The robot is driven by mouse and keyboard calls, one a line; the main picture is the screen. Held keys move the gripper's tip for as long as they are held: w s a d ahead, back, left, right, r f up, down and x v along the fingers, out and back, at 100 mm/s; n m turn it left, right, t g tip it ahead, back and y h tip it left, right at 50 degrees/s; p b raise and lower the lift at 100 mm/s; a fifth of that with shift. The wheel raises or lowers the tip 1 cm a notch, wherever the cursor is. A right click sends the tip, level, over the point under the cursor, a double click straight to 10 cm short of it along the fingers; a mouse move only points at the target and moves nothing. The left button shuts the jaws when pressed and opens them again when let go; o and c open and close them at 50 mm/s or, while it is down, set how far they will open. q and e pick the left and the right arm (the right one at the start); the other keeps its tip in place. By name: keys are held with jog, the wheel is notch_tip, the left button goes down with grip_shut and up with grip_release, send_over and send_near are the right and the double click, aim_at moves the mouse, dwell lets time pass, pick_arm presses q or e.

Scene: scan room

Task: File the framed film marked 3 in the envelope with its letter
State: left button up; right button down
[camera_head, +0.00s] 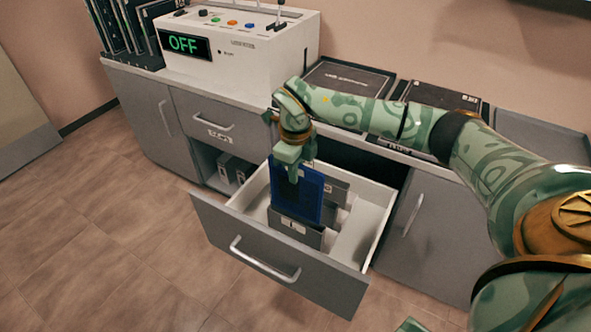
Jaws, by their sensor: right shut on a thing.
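My right gripper (293,170) is shut on a blue framed film (304,195), held upright over the open drawer (368,226). The film's lower end is at a grey envelope (297,229) standing in the drawer. I cannot tell whether it is inside the envelope or behind its front. A small pale label with a mark shows on the envelope, too small to read. Another grey envelope (336,187) stands behind it. No number can be read on the film. My left gripper is not in view.
A white control box (240,55) reading OFF stands on the cabinet top. Dark frames stand in a rack (150,62) at left. Black flat boxes (345,80) lie behind my right arm. The drawer's right part is bare. An open shelf below holds grey binders (232,172).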

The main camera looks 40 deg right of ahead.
jog(key=shift+f+b, duration=2.45)
jog(key=shift+f, duration=4.95)
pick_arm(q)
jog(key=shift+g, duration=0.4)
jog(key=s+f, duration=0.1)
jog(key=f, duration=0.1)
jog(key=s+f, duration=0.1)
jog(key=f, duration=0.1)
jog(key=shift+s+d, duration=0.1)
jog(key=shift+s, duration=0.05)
pick_arm(e)
jog(key=c, duration=1.5)
grip_release()
jog(key=shift+o, duration=0.2)
notch_tip(320, 180, up, 9)
jog(key=p, duration=0.4)
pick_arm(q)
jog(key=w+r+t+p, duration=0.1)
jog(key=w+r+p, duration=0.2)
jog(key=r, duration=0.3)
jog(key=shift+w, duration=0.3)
pick_arm(e)
notch_tip(320, 180, up, 7)
send_over(296, 214)
jog(key=shift+w+d+r, duration=0.1)
jog(key=shift+w+r, duration=0.1)
jog(key=shift+w, duration=0.05)
